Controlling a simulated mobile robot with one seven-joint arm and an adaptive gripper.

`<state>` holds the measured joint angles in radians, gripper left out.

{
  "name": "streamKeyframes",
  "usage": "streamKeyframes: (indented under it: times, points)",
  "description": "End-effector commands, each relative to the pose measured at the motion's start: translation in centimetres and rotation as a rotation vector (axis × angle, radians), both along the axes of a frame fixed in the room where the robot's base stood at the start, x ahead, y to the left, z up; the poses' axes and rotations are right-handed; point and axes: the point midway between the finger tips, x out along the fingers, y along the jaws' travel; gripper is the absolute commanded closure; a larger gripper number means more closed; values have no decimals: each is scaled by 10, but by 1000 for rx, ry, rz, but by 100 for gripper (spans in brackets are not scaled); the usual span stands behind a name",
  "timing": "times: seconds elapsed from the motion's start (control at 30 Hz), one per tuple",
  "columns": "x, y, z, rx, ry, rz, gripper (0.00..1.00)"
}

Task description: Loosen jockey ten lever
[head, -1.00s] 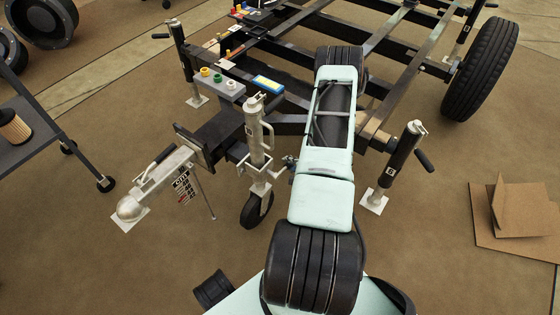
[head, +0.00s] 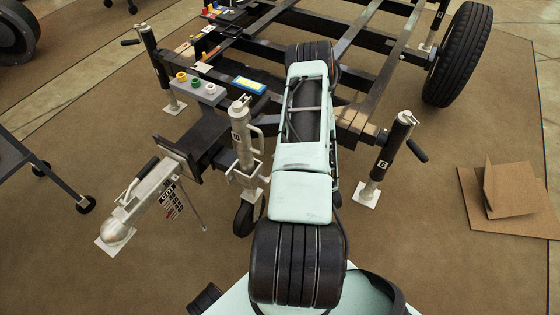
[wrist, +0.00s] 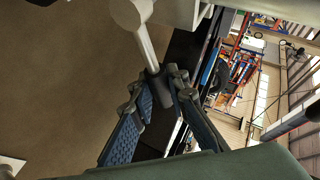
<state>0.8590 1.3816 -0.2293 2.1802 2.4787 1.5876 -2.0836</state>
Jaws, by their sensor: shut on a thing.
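The jockey stand is a pale grey tube (head: 241,135) held upright in a clamp bracket (head: 247,178) beside the drawbar, with a dark wheel (head: 244,219) below. In the wrist view, a light grey rod (wrist: 146,45) runs down from a rounded pale end to my gripper (wrist: 163,82). It looks like the jockey lever. My gripper's two fingers are shut on the rod's lower end, whose dark tip shows between them. In the head view, my pale green arm covers the gripper and the lever.
The coupling head (head: 118,230) stands left of the jockey stand. A corner jack (head: 388,158) with a side handle stands right of my arm. Brown boards (head: 510,190) lie at the right. A dark cart (head: 35,165) is at the left edge.

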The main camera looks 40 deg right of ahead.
Motion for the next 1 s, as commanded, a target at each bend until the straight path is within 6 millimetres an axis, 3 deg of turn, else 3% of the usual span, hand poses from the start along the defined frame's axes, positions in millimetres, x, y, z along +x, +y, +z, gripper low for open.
streamKeyframes:
  times: [0.23, 0.27, 0.3, 0.67, 0.83, 1.0]
  points:
    - [-1, -2, 1, -5, 0, -4, 100]
    - [-1, -2, 1, -4, 0, -4, 82]
    - [-1, -2, 1, -4, 0, -4, 78]
    - [0, -1, 4, -1, -1, -2, 77]
    - [0, -1, 22, -2, -3, -1, 77]
    - [2, -1, 52, -7, -10, 1, 74]
